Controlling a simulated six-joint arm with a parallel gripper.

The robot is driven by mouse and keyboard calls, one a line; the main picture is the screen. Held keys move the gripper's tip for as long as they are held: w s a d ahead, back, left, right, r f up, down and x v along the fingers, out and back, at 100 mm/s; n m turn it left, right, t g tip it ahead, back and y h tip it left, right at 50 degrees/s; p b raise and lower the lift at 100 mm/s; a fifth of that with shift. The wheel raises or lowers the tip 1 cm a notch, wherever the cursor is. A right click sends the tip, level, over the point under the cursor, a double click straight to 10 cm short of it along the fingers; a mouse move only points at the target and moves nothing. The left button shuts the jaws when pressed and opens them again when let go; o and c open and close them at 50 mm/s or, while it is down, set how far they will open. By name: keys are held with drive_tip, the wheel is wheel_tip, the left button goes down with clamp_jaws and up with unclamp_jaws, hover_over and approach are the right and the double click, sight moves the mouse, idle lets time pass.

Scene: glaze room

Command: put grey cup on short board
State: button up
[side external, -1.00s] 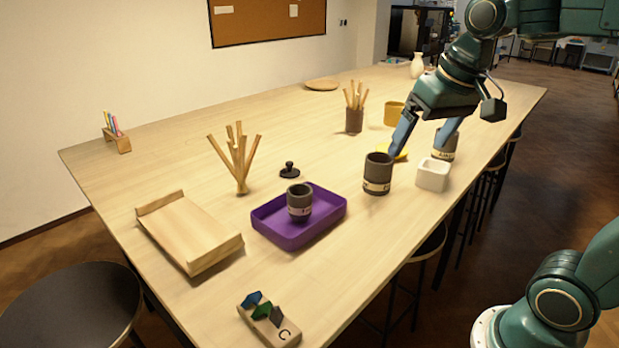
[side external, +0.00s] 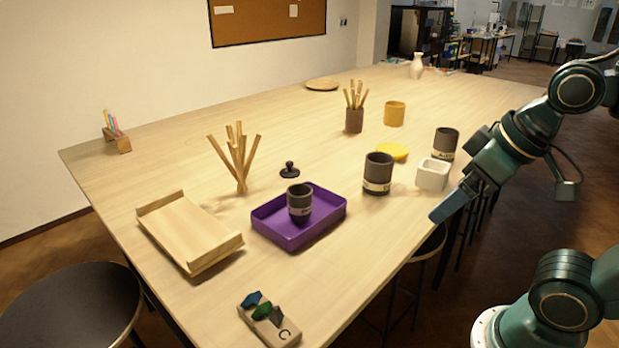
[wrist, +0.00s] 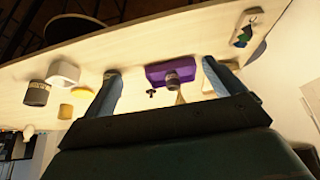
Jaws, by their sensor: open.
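Several dark grey cups with pale label bands stand in the side view. One grey cup (side external: 378,172) stands on the table's middle, another grey cup (side external: 445,143) behind the white pot, and a smaller grey cup (side external: 300,200) in the purple tray (side external: 270,232). The short board (side external: 190,230), pale wood with raised ends, lies bare at the left. My gripper (side external: 438,214) is at the table's front edge, right of the middle cup and clear of it. In the wrist view my gripper (wrist: 160,70) is open and empty; the middle cup is mostly hidden by a finger.
A white square pot (side external: 433,175) stands right of the middle cup. A yellow disc (side external: 392,151), stick bundle (side external: 238,165), black stamp (side external: 289,170) and block with coloured tiles (side external: 268,320) also stand around. Table is clear between board and front block.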

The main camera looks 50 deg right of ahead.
drive_tip(key=w+d+r+m+g, duration=0.1)
drive_tip(key=w+d+r+m, duration=0.25)
drive_tip(key=w, duration=0.35)
drive_tip(key=m+g, duration=0.5)
drive_tip(key=m, duration=0.5)
hover_over(379, 156)
drive_tip(key=s+a, duration=0.2)
drive_tip(key=a, duration=0.1)
wheel_tip(379, 156, down, 6)
drive_tip(key=shift+w+f, duration=0.2)
drive_tip(key=shift+f, duration=0.05)
drive_tip(key=shift+f, duration=4.3)
drive_tip(key=shift+f, duration=0.1)
